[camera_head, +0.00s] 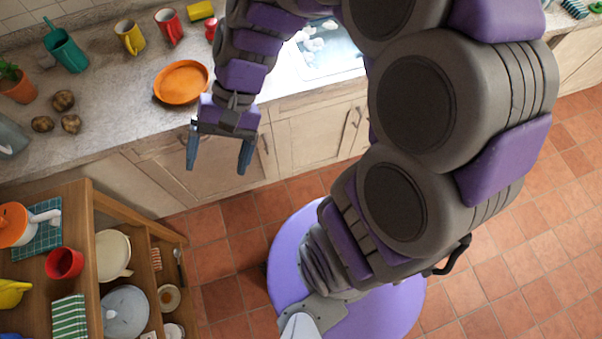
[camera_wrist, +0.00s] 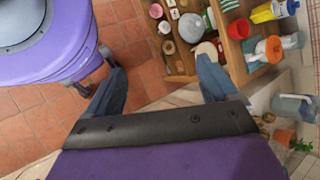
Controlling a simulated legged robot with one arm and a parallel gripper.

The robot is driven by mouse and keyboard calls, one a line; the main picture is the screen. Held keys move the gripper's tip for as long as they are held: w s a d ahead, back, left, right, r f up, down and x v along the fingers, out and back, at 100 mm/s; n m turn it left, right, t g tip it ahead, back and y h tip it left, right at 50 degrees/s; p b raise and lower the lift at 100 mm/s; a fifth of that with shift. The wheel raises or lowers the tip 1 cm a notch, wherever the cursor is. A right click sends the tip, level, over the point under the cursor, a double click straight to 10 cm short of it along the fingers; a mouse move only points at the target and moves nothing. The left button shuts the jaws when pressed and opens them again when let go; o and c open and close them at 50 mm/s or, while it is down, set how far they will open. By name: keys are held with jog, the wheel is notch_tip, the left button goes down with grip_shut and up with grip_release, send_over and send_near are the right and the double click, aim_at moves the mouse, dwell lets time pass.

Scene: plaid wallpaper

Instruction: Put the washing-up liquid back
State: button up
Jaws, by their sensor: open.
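I cannot pick out the washing-up liquid for sure. A small red thing (camera_head: 211,29) stands on the worktop, partly hidden by my arm; I cannot tell what it is. A white sink (camera_head: 330,52) with several pale dishes is partly covered by my arm. My gripper (camera_head: 217,168) is open and empty. It points down in front of the worktop's edge, below the orange plate (camera_head: 182,82). In the wrist view, my gripper (camera_wrist: 155,72) has its two fingers spread, with nothing between them but distant floor and shelf.
A wooden shelf unit (camera_head: 88,240) with crockery stands at lower left. Tiled floor (camera_head: 540,230) is clear at right.

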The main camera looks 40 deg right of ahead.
jog(key=s+d+n+t+h, duration=0.1)
jog(key=s+d+n+h, duration=0.3)
jog(key=s+d+h, duration=0.3)
jog(key=s+d, duration=0.2)
jog(key=s, duration=0.3)
jog(key=shift+d+f, duration=0.35)
jog(key=shift+d, duration=0.05)
jog(key=shift+w, duration=0.1)
dwell(0.4)
